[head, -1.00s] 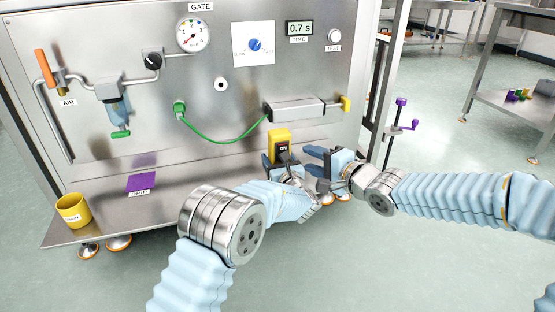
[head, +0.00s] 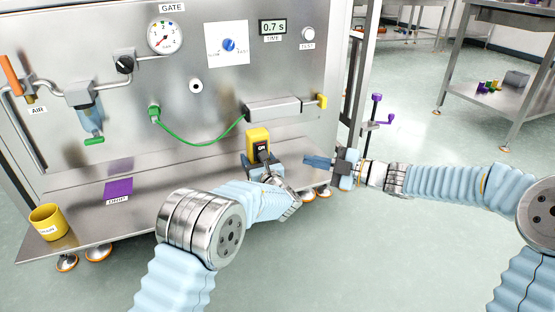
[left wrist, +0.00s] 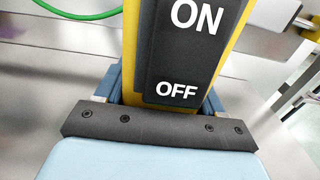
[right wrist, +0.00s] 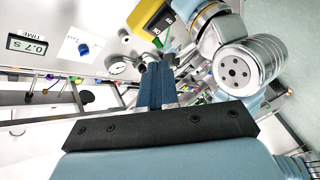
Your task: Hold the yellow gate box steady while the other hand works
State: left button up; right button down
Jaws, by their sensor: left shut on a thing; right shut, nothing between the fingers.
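The yellow gate box (head: 257,137) stands on the steel shelf in front of the panel, with a black ON/OFF face toward me. My left gripper (head: 262,166) is shut on its lower part. In the left wrist view the box (left wrist: 233,60) rises between the blue fingers (left wrist: 160,95), with ON above OFF. My right gripper (head: 308,161) is shut and empty, to the right of the box and apart from it. In the right wrist view its blue fingers (right wrist: 156,85) lie together, and the yellow box (right wrist: 150,18) shows beyond them at the top.
The panel carries a gauge (head: 165,36), a blue knob (head: 229,45), a 0.7 s display (head: 273,27) and a steel cylinder (head: 279,108) with a green hose (head: 205,143). A yellow cup (head: 48,222) and purple patch (head: 119,187) are on the shelf's left. A purple-handled post (head: 374,110) stands right.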

jog(key=n, duration=0.2)
jog(key=s+d+f+n+g, duration=0.1)
jog(key=n, duration=0.4)
jog(key=shift+s+d+f+g, duration=0.2)
jog(key=shift+f+g, duration=0.1)
jog(key=shift+f, duration=0.1)
jog(key=w+d+x, duration=0.1)
jog(key=w+x, duration=0.1)
jog(key=x, duration=1.1)
jog(key=shift+w+d, duration=0.15)
jog(key=shift+w, duration=0.1)
jog(key=shift+f, duration=0.1)
